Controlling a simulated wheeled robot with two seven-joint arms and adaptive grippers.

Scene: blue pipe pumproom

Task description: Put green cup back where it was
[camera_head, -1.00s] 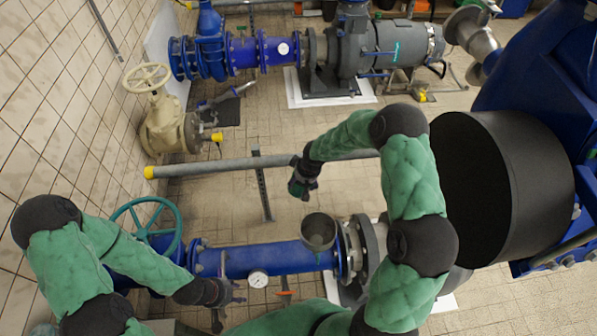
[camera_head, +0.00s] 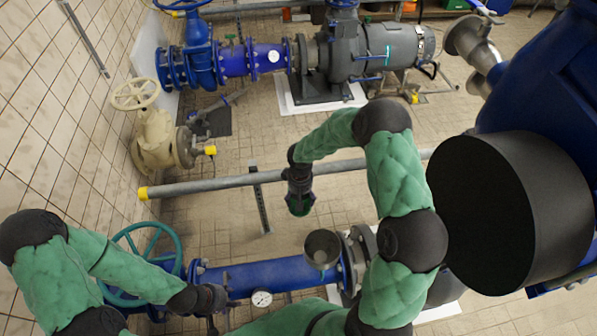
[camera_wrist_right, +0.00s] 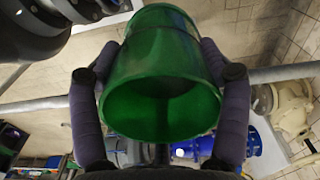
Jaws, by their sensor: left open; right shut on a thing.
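The green cup (camera_wrist_right: 165,75) is between the two fingers of my right gripper (camera_wrist_right: 165,85) in the right wrist view, with its open rim toward the camera. In the head view, my right gripper (camera_head: 299,190) points down, shut on the dark green cup (camera_head: 300,208), in front of the grey horizontal pipe. The cup is small there and partly hidden by the fingers. My left gripper (camera_head: 213,312) is low at the left, open, beside the blue pipe; its fingers show only in part. It is apart from the cup.
A large black cylinder (camera_head: 510,215) stands at the right.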

